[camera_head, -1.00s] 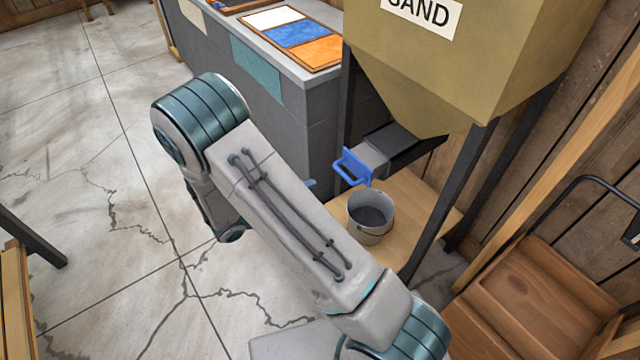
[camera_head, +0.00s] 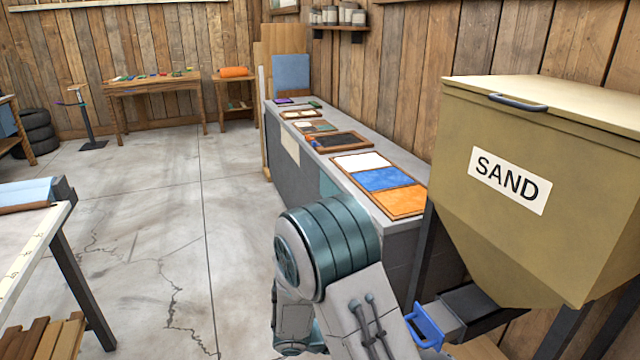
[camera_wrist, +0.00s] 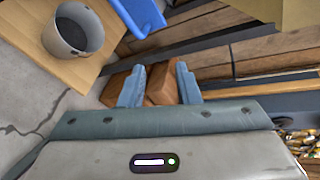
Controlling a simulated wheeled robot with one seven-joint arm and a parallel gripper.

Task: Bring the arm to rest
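My gripper (camera_wrist: 160,86) shows in the wrist view with its two fingers apart and nothing between them. Behind the fingers is a brown wooden box. My arm is folded in the lower middle of the head view, its teal-banded elbow raised in front of the grey counter; my gripper is out of sight there. The wrist view shows a grey bucket (camera_wrist: 78,32) on a wooden board at upper left, apart from my fingers. A blue handle (camera_wrist: 140,14) is above them, and it also shows on the sand chute in the head view (camera_head: 424,328).
The SAND hopper (camera_head: 540,200) stands at right on dark legs. A white-topped table (camera_head: 30,250) is at left. The concrete floor (camera_head: 150,210) between is clear.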

